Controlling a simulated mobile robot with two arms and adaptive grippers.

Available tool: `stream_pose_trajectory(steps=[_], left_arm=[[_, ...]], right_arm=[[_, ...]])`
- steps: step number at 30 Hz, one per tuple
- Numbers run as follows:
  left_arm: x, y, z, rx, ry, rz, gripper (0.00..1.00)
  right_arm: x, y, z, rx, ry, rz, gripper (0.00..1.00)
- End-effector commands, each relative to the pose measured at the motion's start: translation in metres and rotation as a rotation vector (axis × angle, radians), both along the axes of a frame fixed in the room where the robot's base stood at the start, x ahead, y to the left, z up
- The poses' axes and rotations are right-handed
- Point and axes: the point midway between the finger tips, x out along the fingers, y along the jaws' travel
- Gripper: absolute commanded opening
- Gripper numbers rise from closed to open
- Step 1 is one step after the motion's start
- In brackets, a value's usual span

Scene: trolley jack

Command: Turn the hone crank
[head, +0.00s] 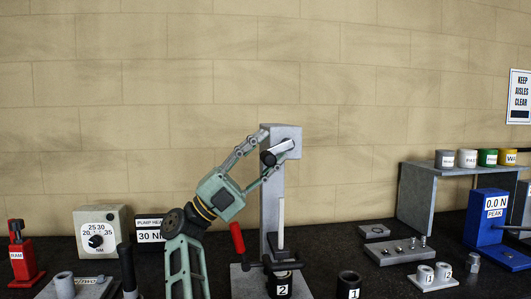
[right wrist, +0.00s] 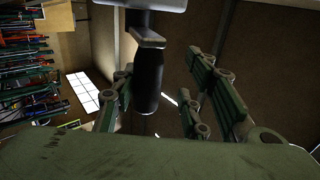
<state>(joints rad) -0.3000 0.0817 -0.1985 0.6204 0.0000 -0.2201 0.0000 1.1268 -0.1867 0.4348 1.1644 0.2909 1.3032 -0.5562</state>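The hone crank is at the top of a grey upright stand (head: 270,205) in the head view. Its short pale arm (head: 284,147) carries a black handle (head: 267,158) that points toward me. My right gripper (head: 270,151) is open around the handle, one finger above it and one below. In the right wrist view the black handle (right wrist: 148,80) stands between the spread fingers of the right gripper (right wrist: 165,82). It is close to the left-hand finger, with a clear gap to the other; contact cannot be told. My left gripper is not in view.
A red lever (head: 237,238) and a black cylinder marked 2 (head: 279,285) are low by the stand. Another cylinder marked 1 (head: 348,284) is to the right. A dial box (head: 100,232) stands left, a blue gauge (head: 487,220) right.

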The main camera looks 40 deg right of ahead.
Motion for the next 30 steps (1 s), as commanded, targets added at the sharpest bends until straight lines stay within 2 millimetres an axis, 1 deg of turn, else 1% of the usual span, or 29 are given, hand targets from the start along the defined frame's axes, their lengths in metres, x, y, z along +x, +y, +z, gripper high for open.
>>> stream_pose_trajectory(steps=[4,7,11,18,21,25,30], left_arm=[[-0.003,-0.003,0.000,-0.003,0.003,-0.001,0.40],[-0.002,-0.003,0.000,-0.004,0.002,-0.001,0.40],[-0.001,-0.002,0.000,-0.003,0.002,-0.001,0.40],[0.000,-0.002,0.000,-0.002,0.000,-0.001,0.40],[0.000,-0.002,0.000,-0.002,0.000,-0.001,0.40],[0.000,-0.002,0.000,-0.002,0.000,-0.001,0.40],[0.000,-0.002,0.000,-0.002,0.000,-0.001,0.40]], right_arm=[[0.001,0.001,0.000,-0.001,0.000,0.001,0.40],[0.004,0.007,-0.006,-0.001,0.002,0.001,0.40],[0.014,0.022,-0.022,-0.001,0.004,0.004,0.40],[0.035,0.054,-0.056,0.000,0.004,0.004,0.40],[0.041,0.065,-0.068,0.001,0.003,0.003,0.40],[0.045,0.073,-0.076,0.000,0.001,0.001,0.40],[0.047,0.077,-0.080,0.000,-0.001,0.001,0.40]])
